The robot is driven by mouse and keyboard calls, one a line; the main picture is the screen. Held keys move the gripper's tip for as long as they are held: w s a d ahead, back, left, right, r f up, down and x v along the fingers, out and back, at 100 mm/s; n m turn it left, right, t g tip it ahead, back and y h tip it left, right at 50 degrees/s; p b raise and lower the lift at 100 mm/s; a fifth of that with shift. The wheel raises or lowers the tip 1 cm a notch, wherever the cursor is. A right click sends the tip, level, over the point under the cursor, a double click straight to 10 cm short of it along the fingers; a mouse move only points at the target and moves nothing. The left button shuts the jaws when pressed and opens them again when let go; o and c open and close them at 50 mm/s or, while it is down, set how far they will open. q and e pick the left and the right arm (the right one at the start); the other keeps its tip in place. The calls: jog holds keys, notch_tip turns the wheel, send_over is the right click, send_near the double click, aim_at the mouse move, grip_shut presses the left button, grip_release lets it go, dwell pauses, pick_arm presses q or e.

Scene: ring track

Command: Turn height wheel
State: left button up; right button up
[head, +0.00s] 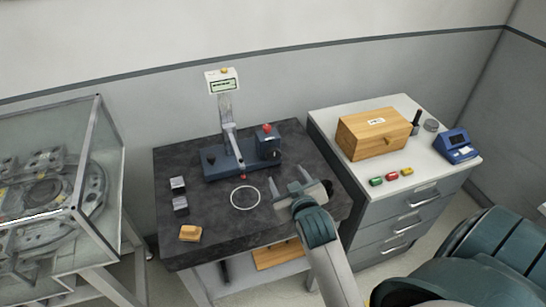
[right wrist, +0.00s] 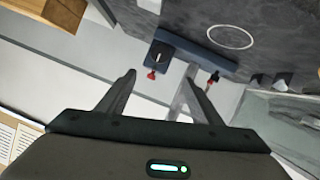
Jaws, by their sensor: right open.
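A measuring stand with a dark blue base (head: 222,169) stands at the back of the dark tabletop. A slim grey column rises from it to a white display head (head: 222,82). A black knob (head: 209,159) sits at the base's left end. A dark block with a red top knob (head: 267,128) and a round dial stands at its right end; it also shows in the right wrist view (right wrist: 160,54). I cannot tell which part is the height wheel. My right gripper (head: 291,177) is open and empty, to the front right of the stand, apart from it. My left gripper is out of view.
A white circle (head: 245,207) is marked on the dark table (head: 225,237). Two small metal blocks (head: 179,194) and a yellowish block (head: 190,233) lie left. A drawer cabinet (head: 395,215) with a wooden box (head: 372,142) stands right. A glass case (head: 80,185) stands left.

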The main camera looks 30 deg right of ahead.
jog(key=shift+w+d+f, duration=0.15)
jog(key=shift+w, duration=0.1)
jog(key=p, duration=0.5)
send_near(274, 155)
jog(key=x, duration=0.9)
jog(key=c, duration=1.1)
